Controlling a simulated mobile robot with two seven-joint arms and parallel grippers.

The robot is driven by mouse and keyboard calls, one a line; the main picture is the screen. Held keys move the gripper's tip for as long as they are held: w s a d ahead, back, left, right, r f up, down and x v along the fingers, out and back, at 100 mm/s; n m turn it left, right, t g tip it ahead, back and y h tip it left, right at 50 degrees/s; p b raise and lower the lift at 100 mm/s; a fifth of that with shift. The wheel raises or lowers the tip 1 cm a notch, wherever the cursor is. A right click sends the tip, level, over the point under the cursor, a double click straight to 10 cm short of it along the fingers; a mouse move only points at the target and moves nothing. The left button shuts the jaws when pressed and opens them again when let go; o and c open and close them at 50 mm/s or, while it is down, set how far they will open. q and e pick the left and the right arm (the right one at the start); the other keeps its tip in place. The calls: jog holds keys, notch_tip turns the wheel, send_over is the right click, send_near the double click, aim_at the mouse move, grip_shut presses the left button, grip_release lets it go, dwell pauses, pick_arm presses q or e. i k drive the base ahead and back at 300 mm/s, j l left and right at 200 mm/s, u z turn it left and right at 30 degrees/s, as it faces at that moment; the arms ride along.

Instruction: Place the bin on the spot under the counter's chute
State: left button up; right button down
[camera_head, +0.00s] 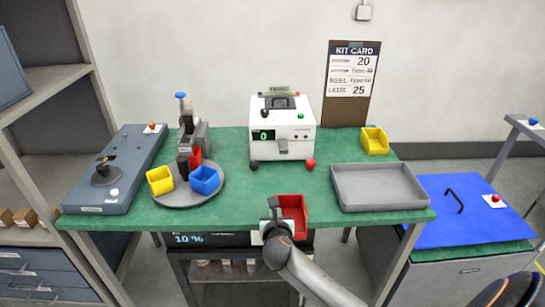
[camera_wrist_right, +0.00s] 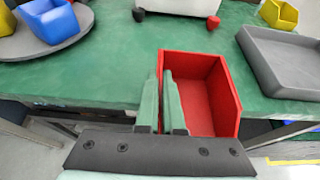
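A red open-top bin (camera_head: 294,210) is at the front edge of the green table; it also shows in the right wrist view (camera_wrist_right: 222,90). My right gripper (camera_head: 272,215) is at its left side, with the two green fingers (camera_wrist_right: 161,100) close together on either side of its left wall. The bin looks empty and roughly upright; I cannot tell whether it touches the table. The counter (camera_head: 283,128) is a white box with a green "0" display at the table's back middle. My left gripper is not in view.
A grey turntable (camera_head: 188,194) at left carries yellow (camera_head: 160,181) and blue (camera_head: 205,181) bins. A grey tray (camera_head: 378,187) lies at right, a yellow bin (camera_head: 375,141) behind it. Red (camera_head: 310,164) and black (camera_head: 254,165) knobs are at the counter's front. Green tabletop (camera_head: 255,190) before it is clear.

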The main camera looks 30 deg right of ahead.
aim_at(284, 175)
jog(key=i+l, duration=0.8)
jog(key=l, duration=0.15)
